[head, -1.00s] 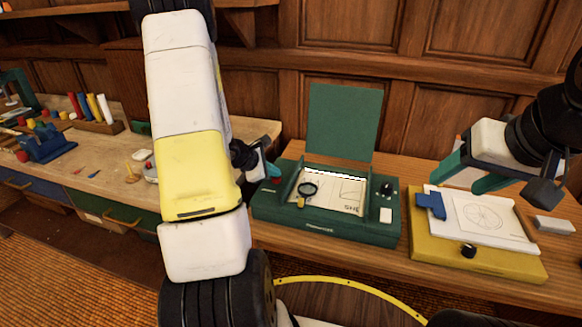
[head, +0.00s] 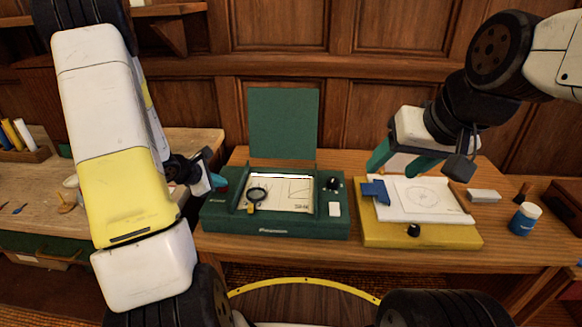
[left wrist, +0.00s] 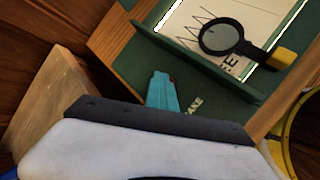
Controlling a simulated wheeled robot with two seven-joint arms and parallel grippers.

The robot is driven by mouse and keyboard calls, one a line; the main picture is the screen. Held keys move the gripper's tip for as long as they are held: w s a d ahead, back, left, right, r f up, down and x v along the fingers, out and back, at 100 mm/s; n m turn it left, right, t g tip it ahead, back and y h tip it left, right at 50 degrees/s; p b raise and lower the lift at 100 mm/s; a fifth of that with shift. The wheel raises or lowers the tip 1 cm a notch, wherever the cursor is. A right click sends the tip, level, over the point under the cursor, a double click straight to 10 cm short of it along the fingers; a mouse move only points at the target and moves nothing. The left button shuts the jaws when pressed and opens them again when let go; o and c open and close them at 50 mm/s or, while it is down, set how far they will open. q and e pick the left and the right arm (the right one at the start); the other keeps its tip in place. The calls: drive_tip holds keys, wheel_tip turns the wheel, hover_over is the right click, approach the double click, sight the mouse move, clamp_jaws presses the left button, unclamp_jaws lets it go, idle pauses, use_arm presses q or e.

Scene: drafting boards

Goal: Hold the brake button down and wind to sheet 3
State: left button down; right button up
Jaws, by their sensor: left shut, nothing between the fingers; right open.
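The green box (head: 225,222) stands on the wooden desk with its lid panel (head: 283,122) upright behind it. A sheet (head: 290,188) with drawn lines shows in its window; its lettering is only partly readable. A black knob (head: 333,184) is on the box's right side. My left gripper (head: 216,181) is shut and empty at the box's left side. In the left wrist view its teal tip (left wrist: 163,92) is beside the brake lettering (left wrist: 190,105), with a sliver of the red button (left wrist: 173,80) showing; contact is unclear. My right gripper (head: 402,162) is open above the yellow board.
A magnifier (head: 257,196) lies over the sheet. To the right are the yellow board (head: 385,236) with a drawing (head: 424,196) and blue block (head: 375,191), a pale block (head: 484,196) and a blue jar (head: 525,219). Another workbench (head: 25,215) stands at the left.

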drive_tip(key=w+r+m+g+y, duration=0.15)
drive_tip(key=w+m, duration=0.25)
drive_tip(key=w, duration=0.4)
drive_tip(key=m+g, duration=0.7)
drive_tip(key=m, duration=0.2)
hover_over(333, 179)
drive_tip(key=w+d, duration=0.2)
drive_tip(key=d, duration=0.3)
wheel_tip(333, 179, down, 16)
drive_tip(key=shift+w+a, duration=0.15)
drive_tip(key=shift+a, duration=0.05)
drive_tip(key=x, duration=1.2)
drive_tip(key=shift+w+a, duration=0.15)
